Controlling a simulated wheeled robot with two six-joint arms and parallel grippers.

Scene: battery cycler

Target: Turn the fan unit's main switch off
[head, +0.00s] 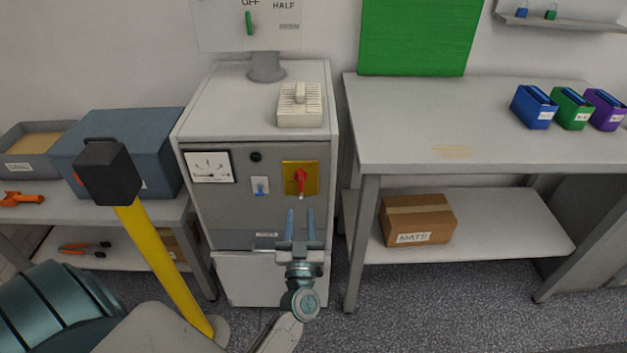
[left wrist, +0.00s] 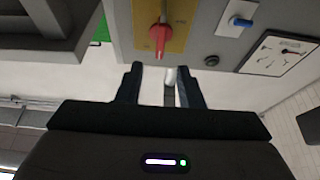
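The fan unit (head: 215,215) is a grey cabinet. Its main switch, a red rotary handle (head: 300,181) on a yellow plate (head: 313,175), is on the right of the front panel, and the handle looks vertical. The red handle also shows in the left wrist view (left wrist: 158,40), just beyond my fingertips. My left gripper (head: 300,212) is open, its two fingers pointing up and apart, below the red handle in the head view. No contact with the handle is visible. My right gripper is not in view.
On the panel are a dial meter (head: 208,166), a dark round button (head: 256,157) and a small blue toggle (head: 260,187). A yellow post with a black head (head: 108,170) stands at left. A workbench (head: 450,130) stands at right.

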